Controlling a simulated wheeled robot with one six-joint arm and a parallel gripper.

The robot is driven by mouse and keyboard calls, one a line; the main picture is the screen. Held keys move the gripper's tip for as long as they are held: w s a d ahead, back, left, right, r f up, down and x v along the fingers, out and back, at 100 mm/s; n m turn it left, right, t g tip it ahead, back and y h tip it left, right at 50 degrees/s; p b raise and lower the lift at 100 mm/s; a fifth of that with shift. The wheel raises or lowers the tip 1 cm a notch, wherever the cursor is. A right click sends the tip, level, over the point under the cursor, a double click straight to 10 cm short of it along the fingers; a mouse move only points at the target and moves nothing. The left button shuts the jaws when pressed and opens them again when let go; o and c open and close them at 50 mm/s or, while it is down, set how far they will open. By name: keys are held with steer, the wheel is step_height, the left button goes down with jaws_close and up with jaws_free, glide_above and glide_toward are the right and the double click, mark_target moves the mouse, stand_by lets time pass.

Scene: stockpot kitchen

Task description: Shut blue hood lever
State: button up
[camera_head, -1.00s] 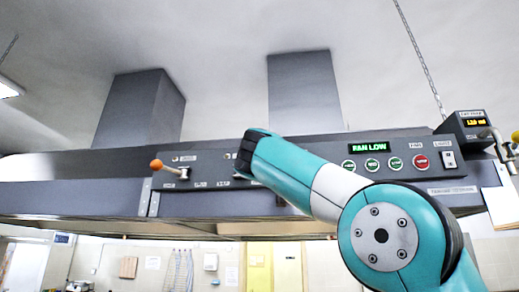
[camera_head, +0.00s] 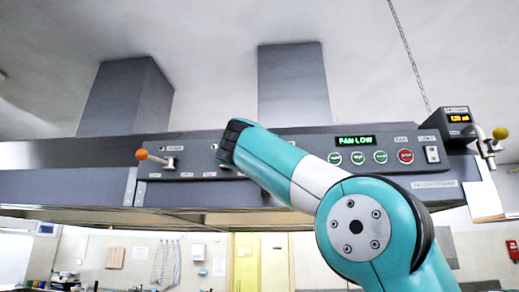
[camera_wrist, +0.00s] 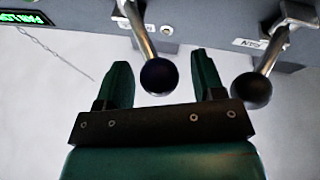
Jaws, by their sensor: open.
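In the wrist view, my gripper (camera_wrist: 160,85) is open, its two dark green fingers apart. A metal lever with a dark navy-looking ball knob (camera_wrist: 159,76) reaches between the fingers; I cannot tell whether they touch it. A second lever with a darker, near-black knob (camera_wrist: 251,90) hangs just outside the right finger. Dim light makes the knob colours hard to tell apart. In the head view, my teal arm covers these levers, and the fingers are hidden. The hood control panel (camera_head: 284,150) runs behind the arm.
An orange-knobbed lever (camera_head: 142,154) is at the panel's left. A lit "FAN LOW" display (camera_head: 355,141), several round buttons and a switch (camera_head: 432,154) are at the right. A yellow-knobbed valve (camera_head: 500,133) juts out at far right.

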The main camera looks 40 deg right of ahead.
steer(key=b+v, duration=0.8)
steer(key=v, duration=0.9)
steer(key=shift+a, duration=0.15)
steer(key=w+a+f+n+t+y+b, duration=0.2)
steer(key=w+a+f+n+t+y, duration=0.1)
steer(key=w+a+f+n+y, duration=0.35)
steer(key=w+a+f+n+t+y+b, duration=0.1)
steer(key=w+a+f+n+t+y, duration=0.2)
steer(key=w+f+n+y, duration=0.45)
steer(key=s+a+f+g+y+b, duration=0.1)
steer(key=a+f+g+y, duration=0.2)
steer(key=f, duration=0.7)
steer(key=s+a+f+g+y+b, duration=0.1)
steer(key=a+f+g+y, duration=0.15)
steer(key=f, duration=0.75)
steer(key=s+a+f+n+g+y+b, duration=0.1)
steer(key=s+f+g, duration=0.3)
steer(key=f, duration=0.5)
steer(key=s+a+f+g+y+b, duration=0.1)
steer(key=s+f+g, duration=0.1)
steer(key=s+f, duration=0.5)
steer(key=s+f+g+b, duration=0.1)
steer(key=s+f+g, duration=0.6)
steer(key=s+f, duration=0.9)
steer(key=shift+s+g+y+b, duration=0.2)
steer(key=shift+g+y+b, duration=0.15)
steer(key=shift+y+b, duration=0.1)
